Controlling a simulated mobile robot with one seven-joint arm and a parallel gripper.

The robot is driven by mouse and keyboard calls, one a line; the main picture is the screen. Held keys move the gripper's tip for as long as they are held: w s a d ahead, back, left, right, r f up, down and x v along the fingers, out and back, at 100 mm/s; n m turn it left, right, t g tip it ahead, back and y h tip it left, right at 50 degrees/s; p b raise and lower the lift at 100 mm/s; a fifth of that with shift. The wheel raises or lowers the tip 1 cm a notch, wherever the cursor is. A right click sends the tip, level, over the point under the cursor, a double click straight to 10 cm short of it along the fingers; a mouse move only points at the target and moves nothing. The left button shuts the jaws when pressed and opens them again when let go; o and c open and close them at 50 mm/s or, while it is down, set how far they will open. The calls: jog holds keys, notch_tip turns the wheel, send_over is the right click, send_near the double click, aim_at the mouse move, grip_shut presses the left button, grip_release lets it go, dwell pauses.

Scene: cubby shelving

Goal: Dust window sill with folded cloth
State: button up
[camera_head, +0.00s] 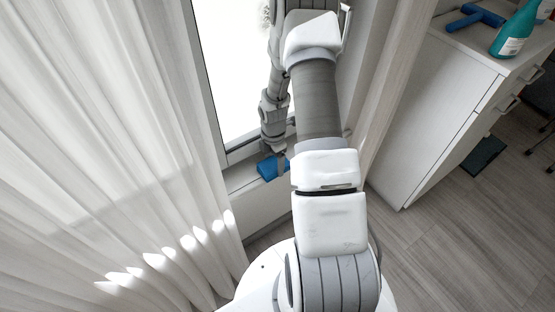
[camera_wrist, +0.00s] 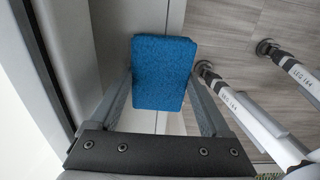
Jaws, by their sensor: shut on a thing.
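The folded blue cloth (camera_head: 268,168) is at the window sill (camera_head: 238,178), low in front of the window frame. My gripper (camera_head: 281,156) points down and is shut on the cloth, partly hidden behind my arm. In the wrist view the cloth (camera_wrist: 163,72) is a flat blue rectangle between my gripper's (camera_wrist: 163,85) two fingers. A pale ledge (camera_wrist: 108,35) runs beside and behind it there. I cannot tell whether the cloth touches the sill.
A sheer white curtain (camera_head: 110,130) hangs close on the left. A white cabinet (camera_head: 425,110) stands at right, with a teal bottle (camera_head: 515,32) and a blue tool (camera_head: 475,17) on top. In the wrist view, metal legs (camera_wrist: 235,103) with rubber feet stand close at right.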

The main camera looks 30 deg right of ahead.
aim_at(263, 169)
jog(key=shift+s+a, duration=0.1)
jog(key=shift+a, duration=1.95)
jog(key=shift+d+f+p, duration=0.1)
jog(key=shift+d+p, duration=0.2)
jog(key=shift+d, duration=1.8)
jog(key=shift+d+p, duration=0.7)
jog(key=shift+d, duration=2.9)
jog(key=shift+w+d, duration=0.15)
jog(key=shift+d, duration=1)
jog(key=shift+w+d, duration=0.1)
jog(key=shift+d, duration=1.05)
jog(key=shift+s+a+p, duration=0.15)
jog(key=shift+a+p, duration=0.3)
jog(key=shift+a, duration=5.65)
jog(key=shift+s+a+b, duration=0.1)
jog(key=shift+a+b, duration=0.25)
jog(key=shift+a, duration=1.55)
jog(key=shift+r, duration=0.25)
